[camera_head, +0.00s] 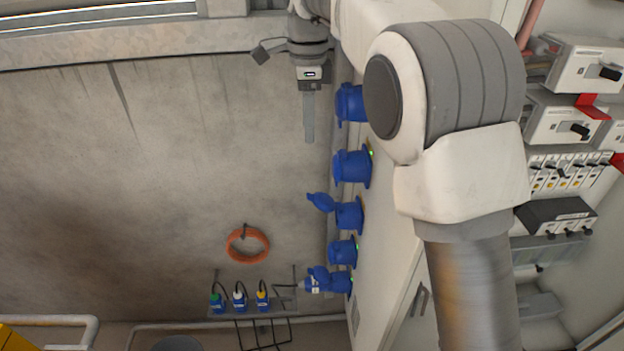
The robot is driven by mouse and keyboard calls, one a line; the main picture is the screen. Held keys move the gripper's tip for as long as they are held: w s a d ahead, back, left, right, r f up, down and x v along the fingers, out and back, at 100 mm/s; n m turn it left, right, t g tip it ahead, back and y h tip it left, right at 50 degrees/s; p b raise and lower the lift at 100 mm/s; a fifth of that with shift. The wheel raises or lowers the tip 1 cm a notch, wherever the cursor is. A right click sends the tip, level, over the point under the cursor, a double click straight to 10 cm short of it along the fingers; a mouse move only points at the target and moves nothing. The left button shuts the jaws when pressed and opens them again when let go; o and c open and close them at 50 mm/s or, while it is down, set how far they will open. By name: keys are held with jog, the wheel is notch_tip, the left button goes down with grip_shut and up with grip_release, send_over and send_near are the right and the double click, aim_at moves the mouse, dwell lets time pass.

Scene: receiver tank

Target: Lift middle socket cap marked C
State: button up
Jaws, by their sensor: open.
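Several blue sockets run in a column down the side of a pale cabinet. The middle socket (348,215) has a blue cap (321,202) that sticks out to the left, angled away from the socket body. No letter C is readable on it at this size. My gripper (309,138) hangs from the top with its fingers pointing down, left of the upper sockets and above the middle one. It is open and apart from the cap, with nothing seen between the fingers. The fingers overlap in this view, so the gap is hidden.
The upper socket (351,166) and the top socket (348,104), partly behind my arm, stand close right of my gripper. Lower sockets (342,252) sit below. An orange hose coil (247,245) hangs on the concrete wall. A rack (240,308) holds several plugs. Wall space at left is clear.

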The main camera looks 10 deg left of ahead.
aim_at(309, 195)
notch_tip(309, 195, down, 17)
jog(key=shift+s+f, duration=0.1)
dwell(0.3)
grip_shut()
dwell(0.3)
dwell(1.2)
